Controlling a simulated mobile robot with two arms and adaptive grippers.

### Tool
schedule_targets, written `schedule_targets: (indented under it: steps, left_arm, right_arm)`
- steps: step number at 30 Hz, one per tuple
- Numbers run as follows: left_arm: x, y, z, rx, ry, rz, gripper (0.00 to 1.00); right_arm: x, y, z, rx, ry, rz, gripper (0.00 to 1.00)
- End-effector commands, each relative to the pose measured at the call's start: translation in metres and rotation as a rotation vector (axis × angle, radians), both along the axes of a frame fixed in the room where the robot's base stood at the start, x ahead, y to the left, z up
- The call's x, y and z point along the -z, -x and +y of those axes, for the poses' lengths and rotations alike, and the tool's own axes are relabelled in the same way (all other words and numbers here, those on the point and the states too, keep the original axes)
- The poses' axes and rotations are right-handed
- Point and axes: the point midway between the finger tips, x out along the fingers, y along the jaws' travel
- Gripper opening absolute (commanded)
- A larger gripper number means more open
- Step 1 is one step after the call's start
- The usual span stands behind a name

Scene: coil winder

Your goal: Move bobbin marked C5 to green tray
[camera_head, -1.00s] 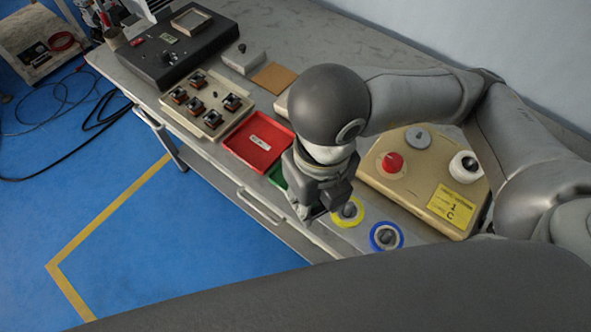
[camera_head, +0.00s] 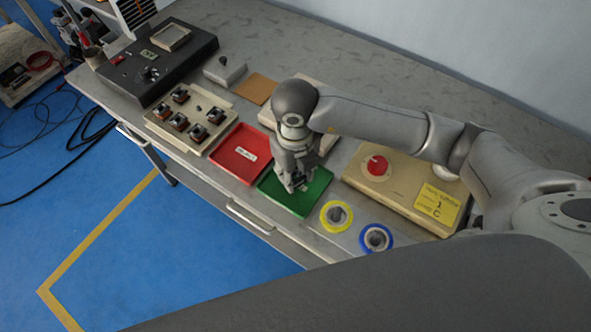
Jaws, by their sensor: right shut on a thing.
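The green tray (camera_head: 312,199) lies on the bench between the red tray and the yellow ring. My right gripper (camera_head: 297,186) reaches down over the green tray, its fingers pointing downward. It is shut on a small dark thing at its fingertips, taken to be the bobbin; its marking cannot be read and the fingers mostly hide it. I cannot tell whether it touches the tray floor. Several copper-and-black bobbins (camera_head: 198,133) sit on a beige board (camera_head: 157,121), with one bare peg (camera_head: 199,108) among them. My left gripper is not in view.
A red tray (camera_head: 226,167) with a white label lies left of the green tray. A yellow ring (camera_head: 326,221) and a blue ring (camera_head: 387,243) stand to its right. A beige control box (camera_head: 398,198) with a red button (camera_head: 377,165) is behind them. A black device (camera_head: 125,77) stands far left.

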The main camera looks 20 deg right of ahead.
Motion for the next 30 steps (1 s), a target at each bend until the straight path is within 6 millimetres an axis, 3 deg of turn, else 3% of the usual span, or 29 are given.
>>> schedule_targets:
  steps: [14, 15, 19, 30]
  left_arm:
    - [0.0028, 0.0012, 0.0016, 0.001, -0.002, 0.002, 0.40]
    - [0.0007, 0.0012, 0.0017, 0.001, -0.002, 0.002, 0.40]
    - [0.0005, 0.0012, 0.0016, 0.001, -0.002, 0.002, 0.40]
    - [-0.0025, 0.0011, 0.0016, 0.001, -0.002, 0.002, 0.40]
  right_arm:
    - [0.0123, -0.0002, 0.0001, 0.000, -0.001, -0.002, 0.06]
    - [0.0103, -0.0002, 0.0001, 0.000, -0.001, -0.002, 0.38]
    - [0.0101, -0.0001, 0.0001, 0.000, 0.000, -0.001, 0.55]
    - [0.0071, -0.0001, 0.0000, 0.000, 0.000, -0.001, 0.55]
